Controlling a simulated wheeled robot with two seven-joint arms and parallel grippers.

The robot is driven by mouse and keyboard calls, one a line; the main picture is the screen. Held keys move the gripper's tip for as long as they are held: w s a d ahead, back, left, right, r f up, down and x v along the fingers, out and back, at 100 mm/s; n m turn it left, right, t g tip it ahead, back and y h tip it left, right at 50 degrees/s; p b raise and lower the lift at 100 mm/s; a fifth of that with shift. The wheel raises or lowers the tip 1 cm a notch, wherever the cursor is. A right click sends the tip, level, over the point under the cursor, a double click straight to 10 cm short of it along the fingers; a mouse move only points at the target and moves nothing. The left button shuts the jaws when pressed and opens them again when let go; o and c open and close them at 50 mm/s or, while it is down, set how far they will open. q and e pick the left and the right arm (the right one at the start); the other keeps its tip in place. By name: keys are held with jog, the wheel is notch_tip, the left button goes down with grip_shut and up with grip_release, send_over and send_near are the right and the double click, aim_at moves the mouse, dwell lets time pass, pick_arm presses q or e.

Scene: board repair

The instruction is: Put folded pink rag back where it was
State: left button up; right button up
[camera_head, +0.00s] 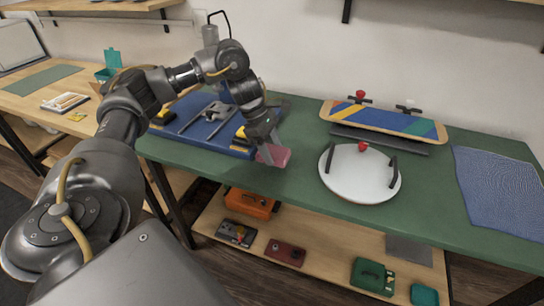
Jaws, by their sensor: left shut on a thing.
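The folded pink rag (275,155) is at my left gripper (266,145), near the front edge of the green bench top, just right of the blue tray. My left gripper points down and is shut on the rag. I cannot tell whether the rag touches the bench top or is slightly above it. My right gripper is not in view.
A blue tray (190,132) with tools lies left of the rag. A white round plate (345,185) with black handles stands to the right. A striped board (385,118) is behind it, and a blue mat (500,190) lies far right. Bare green bench top (300,130) lies between.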

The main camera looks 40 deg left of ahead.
pick_arm(q)
jog(key=shift+f, duration=1.3)
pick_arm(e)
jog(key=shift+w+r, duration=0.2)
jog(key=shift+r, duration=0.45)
pick_arm(q)
jog(key=shift+f, duration=0.2)
jog(key=o, duration=0.9)
jog(key=shift+c, duration=0.2)
jog(key=shift+r, duration=0.1)
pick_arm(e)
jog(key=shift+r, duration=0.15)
pick_arm(q)
jog(key=shift+r, duration=0.1)
